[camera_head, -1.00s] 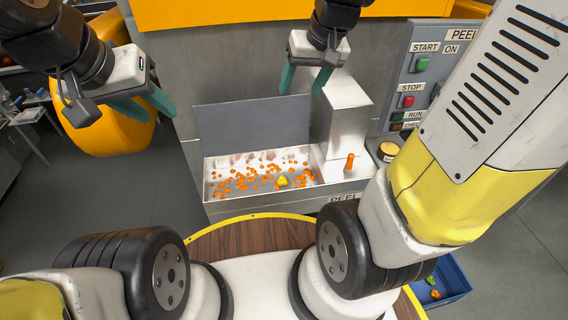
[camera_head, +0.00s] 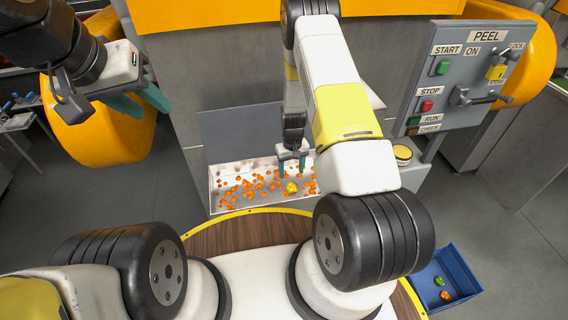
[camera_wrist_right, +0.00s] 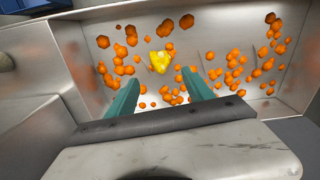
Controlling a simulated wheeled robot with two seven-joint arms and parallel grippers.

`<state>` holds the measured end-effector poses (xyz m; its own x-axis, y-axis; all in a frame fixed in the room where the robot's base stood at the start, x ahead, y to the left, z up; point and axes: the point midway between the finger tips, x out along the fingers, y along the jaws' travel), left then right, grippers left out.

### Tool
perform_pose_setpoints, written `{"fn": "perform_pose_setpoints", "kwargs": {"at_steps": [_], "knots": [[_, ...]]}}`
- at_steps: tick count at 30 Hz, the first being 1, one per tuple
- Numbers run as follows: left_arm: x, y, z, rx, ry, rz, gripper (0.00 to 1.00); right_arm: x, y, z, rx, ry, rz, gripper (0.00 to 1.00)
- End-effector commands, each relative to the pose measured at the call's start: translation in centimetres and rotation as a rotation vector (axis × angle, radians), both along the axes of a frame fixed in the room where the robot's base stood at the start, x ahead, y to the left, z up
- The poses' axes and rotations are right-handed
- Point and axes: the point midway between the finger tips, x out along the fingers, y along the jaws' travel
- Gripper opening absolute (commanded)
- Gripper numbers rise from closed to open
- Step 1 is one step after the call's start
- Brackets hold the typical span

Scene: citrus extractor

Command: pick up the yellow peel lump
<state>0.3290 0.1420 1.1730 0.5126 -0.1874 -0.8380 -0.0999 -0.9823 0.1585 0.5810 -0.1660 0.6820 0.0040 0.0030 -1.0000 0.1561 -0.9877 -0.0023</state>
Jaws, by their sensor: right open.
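The yellow peel lump (camera_head: 291,188) lies in the metal peel tray (camera_head: 217,203) among many small orange bits. In the right wrist view the yellow lump (camera_wrist_right: 160,61) sits beyond the fingertips, roughly between them and slightly left of centre. My right gripper (camera_head: 291,172) is open and empty, pointing down over the tray, just above the lump in the head view. Its teal fingers (camera_wrist_right: 163,90) show apart in the wrist view. My left gripper (camera_head: 147,103) hangs at the upper left, away from the tray, its teal fingers apart.
The tray walls (camera_wrist_right: 55,50) stand close around the right gripper. A control panel (camera_head: 462,80) with buttons and a lever is at the right. A blue bin (camera_head: 455,300) holding a green and an orange piece is at the lower right.

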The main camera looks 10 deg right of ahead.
Motion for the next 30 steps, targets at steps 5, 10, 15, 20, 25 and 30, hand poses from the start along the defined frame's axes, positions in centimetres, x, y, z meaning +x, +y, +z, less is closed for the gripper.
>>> {"fn": "perform_pose_setpoints", "kwargs": {"at_steps": [5, 10, 15, 20, 25, 30], "knots": [[0.0, 0.0, 0.0, 0.000, 0.000, 0.000, 0.36, -0.3, -0.1, -2.3, -0.004, 0.006, 0.002, 0.61], [0.0, 0.0, 0.0, 0.000, 0.000, 0.000, 0.36, -0.3, 0.0, -4.1, -0.003, 0.006, 0.002, 0.61], [0.0, 0.0, 0.0, 0.000, 0.000, 0.000, 0.36, -0.6, 0.2, -6.8, -0.003, 0.008, 0.004, 0.61], [0.0, 0.0, 0.0, 0.000, 0.000, 0.000, 0.36, -0.5, 0.2, -8.3, -0.003, 0.004, 0.002, 0.61], [0.0, 0.0, 0.0, 0.000, 0.000, 0.000, 0.36, -0.5, 0.2, -8.5, -0.003, 0.004, 0.002, 0.61], [0.0, 0.0, 0.0, 0.000, 0.000, 0.000, 0.36, -0.5, 0.2, -8.4, -0.003, 0.004, 0.003, 0.45]]}}
